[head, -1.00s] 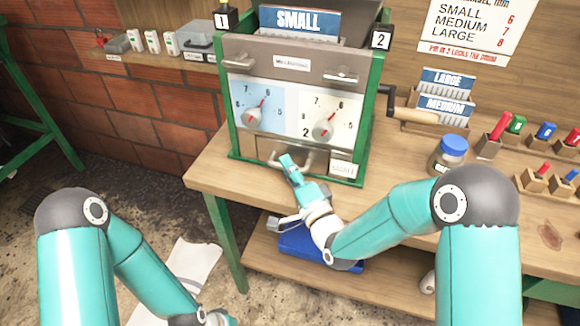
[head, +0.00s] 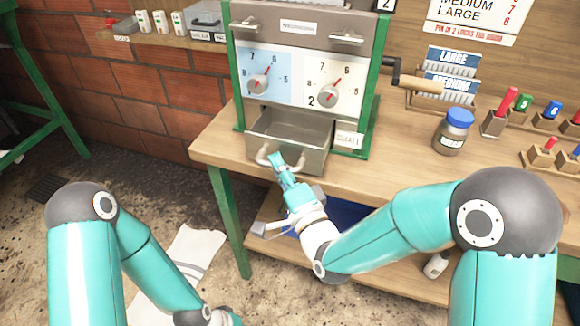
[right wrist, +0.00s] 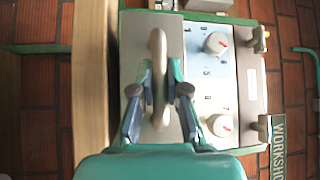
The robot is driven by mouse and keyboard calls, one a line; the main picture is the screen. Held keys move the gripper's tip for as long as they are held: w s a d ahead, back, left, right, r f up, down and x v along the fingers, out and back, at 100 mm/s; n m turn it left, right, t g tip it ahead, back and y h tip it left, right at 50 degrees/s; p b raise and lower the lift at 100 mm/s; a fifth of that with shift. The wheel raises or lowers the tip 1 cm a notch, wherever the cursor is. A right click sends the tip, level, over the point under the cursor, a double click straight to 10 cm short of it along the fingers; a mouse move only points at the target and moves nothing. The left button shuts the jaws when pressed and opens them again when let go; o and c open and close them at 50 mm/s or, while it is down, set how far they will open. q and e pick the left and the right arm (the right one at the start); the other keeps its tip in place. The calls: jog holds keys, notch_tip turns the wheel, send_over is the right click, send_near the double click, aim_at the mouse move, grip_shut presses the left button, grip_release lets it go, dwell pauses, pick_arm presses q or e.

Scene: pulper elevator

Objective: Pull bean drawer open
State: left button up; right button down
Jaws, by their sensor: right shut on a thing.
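The bean drawer (head: 290,138) sticks out of the bottom of the green-framed machine (head: 305,75), and its inside looks empty. My right gripper (head: 276,160) is at the drawer's front and is shut on the curved drawer handle (head: 264,156). In the right wrist view the two fingers (right wrist: 159,92) close around the handle (right wrist: 160,60) from both sides. The drawer's front (right wrist: 140,50) shows behind it. My left arm (head: 130,240) hangs low at the left; its gripper is mostly cut off at the bottom edge, and its jaws cannot be made out.
The machine stands on a wooden bench (head: 225,150). A blue-lidded jar (head: 453,132) and racks of colored tools (head: 505,115) are to its right. A crank with a wooden handle (head: 420,84) sticks out at the machine's right. The floor in front is open, with a white cloth (head: 180,265).

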pick_arm(q)
jog(key=shift+a, duration=0.15)
pick_arm(e)
jog(key=shift+a+f, duration=0.1)
jog(key=shift+f, duration=0.1)
jog(key=c, duration=1.2)
grip_release()
jog(key=shift+o, duration=0.2)
pick_arm(q)
jog(key=shift+a, duration=0.1)
pick_arm(e)
jog(key=shift+r, duration=0.1)
